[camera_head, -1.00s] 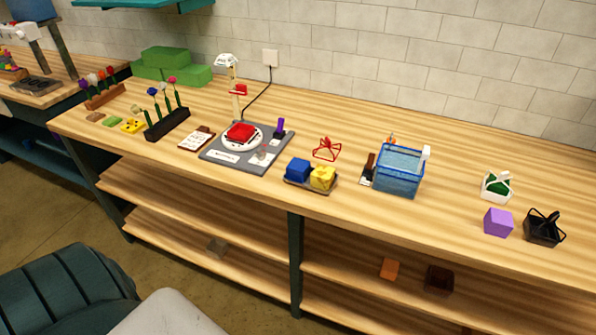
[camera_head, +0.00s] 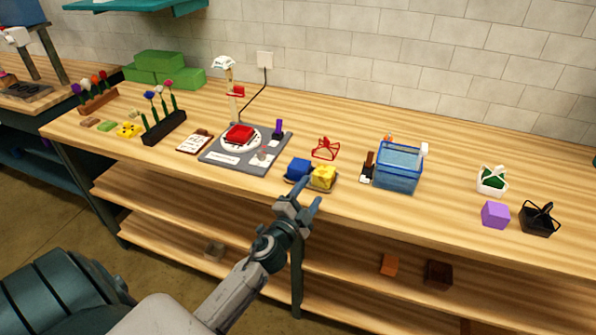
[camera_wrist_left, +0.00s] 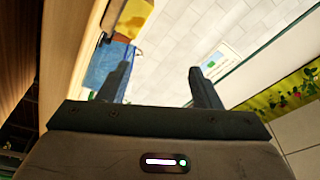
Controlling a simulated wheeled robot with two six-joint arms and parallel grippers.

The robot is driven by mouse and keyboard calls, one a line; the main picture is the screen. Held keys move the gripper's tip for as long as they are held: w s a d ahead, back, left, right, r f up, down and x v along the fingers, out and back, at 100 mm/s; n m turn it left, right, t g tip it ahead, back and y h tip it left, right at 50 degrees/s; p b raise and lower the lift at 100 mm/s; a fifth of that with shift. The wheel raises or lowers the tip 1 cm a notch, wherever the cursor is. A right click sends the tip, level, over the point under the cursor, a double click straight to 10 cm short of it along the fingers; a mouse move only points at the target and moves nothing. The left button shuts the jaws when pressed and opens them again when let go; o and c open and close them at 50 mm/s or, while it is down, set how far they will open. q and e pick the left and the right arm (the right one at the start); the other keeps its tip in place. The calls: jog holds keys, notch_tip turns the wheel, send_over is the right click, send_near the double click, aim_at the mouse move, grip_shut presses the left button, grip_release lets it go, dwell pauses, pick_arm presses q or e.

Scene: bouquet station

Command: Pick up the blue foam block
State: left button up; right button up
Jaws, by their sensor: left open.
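My left gripper (camera_head: 309,192) is open and empty, in front of the bench edge just below the tray in the head view. In the left wrist view the blue block (camera_wrist_left: 106,62) shows at the upper left, partly behind the left finger, with the yellow block (camera_wrist_left: 133,18) above it. The open fingers (camera_wrist_left: 162,86) are apart from both. My right gripper is not in view.
A grey board with a red block (camera_head: 239,134) lies left of the tray. A red wire frame (camera_head: 326,149) stands behind it. A blue basket (camera_head: 398,166) stands to the right. A purple cube (camera_head: 496,215) and a black basket (camera_head: 539,218) are at the far right.

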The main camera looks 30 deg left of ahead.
pick_arm(q)
jog(key=w+d+r+m+h, duration=0.4)
jog(key=d+r+m+h, duration=0.25)
jog(key=m+h, duration=0.3)
jog(key=m+g+y, duration=0.9)
jog(key=m+g, duration=0.4)
jog(key=g, duration=0.2)
send_near(299, 165)
jog(key=p+x, duration=0.1)
jog(key=x, duration=0.3)
jog(key=shift+s+f+p, duration=0.1)
jog(key=shift+f+p, duration=0.05)
jog(key=shift+p, duration=0.2)
jog(key=p+x, duration=0.3)
jog(key=x, duration=0.1)
jog(key=shift+w+a+f, duration=0.1)
jog(key=shift+w+f, duration=0.1)
jog(key=shift+w, duration=0.1)
jog(key=shift+w+f, duration=0.15)
jog(key=shift+f, duration=0.3)
jog(key=c, duration=0.7)
